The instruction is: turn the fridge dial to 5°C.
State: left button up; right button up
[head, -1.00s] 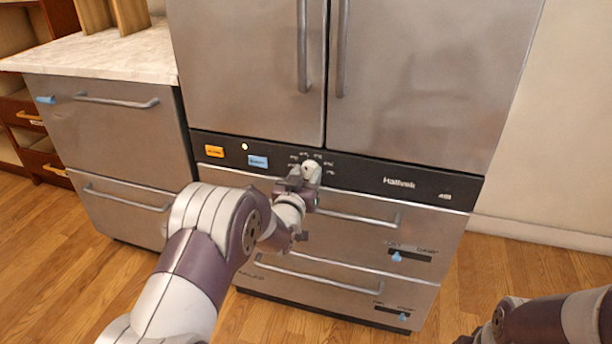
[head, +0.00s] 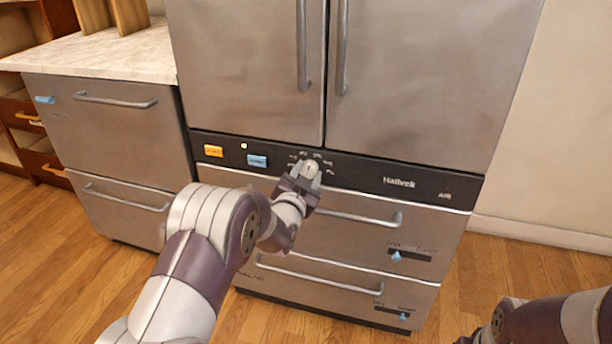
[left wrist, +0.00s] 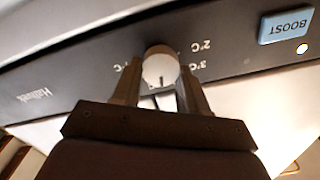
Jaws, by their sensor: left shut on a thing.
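The fridge dial is a small round white knob (head: 310,167) on the dark control strip, below the fridge doors. My left gripper (head: 307,174) is shut on it, one finger on each side. In the left wrist view the dial (left wrist: 160,66) sits between the fingers of the gripper (left wrist: 160,82), with a short dark mark on its face. Labels 2°C and 3°C show beside it, upside down; another label is partly hidden by a finger. I cannot read a 5°C label or tell exactly which label the mark meets. Only part of my right arm shows at the lower right.
The control strip (head: 355,173) also bears an orange button (head: 213,151), a blue BOOST button (head: 257,161) and a small light (head: 244,146). Drawers with bar handles (head: 355,217) and blue sliders (head: 397,256) lie below. A counter (head: 110,52) stands at left.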

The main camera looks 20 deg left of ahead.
pick_arm(q)
jog(key=shift+m, duration=0.7)
jog(key=shift+f, duration=0.1)
jog(key=o, duration=1.1)
jog(key=shift+c, duration=0.2)
jog(key=shift+s, duration=0.1)
jog(key=s+p, duration=0.3)
jog(key=s, duration=0.9)
jog(key=shift+s+a, duration=0.2)
jog(key=shift+s, duration=0.05)
